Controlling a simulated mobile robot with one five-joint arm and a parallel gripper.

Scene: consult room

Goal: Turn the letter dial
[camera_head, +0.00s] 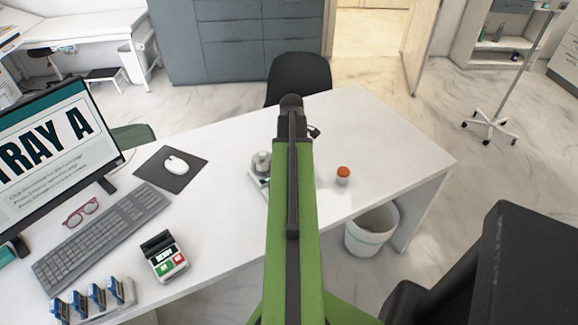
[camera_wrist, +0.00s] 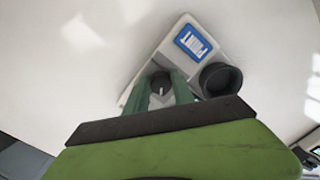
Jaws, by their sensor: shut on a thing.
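The letter dial (camera_wrist: 161,81) is a dark round knob with a light mark, on a pale device (camera_wrist: 152,68) in the wrist view. My gripper (camera_wrist: 161,92) has its two green fingers on either side of the dial and is shut on it. The device also carries a blue panel with white lettering (camera_wrist: 197,42) and a dark round cup-like part (camera_wrist: 220,79). In the head view my green arm covers much of the device (camera_head: 256,181) and hides the dial; a grey round part (camera_head: 262,163) shows left of the arm.
The device stands on a white desk (camera_head: 385,150). An orange-capped bottle (camera_head: 343,175) stands right of my arm. A black chair (camera_head: 297,75) is behind.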

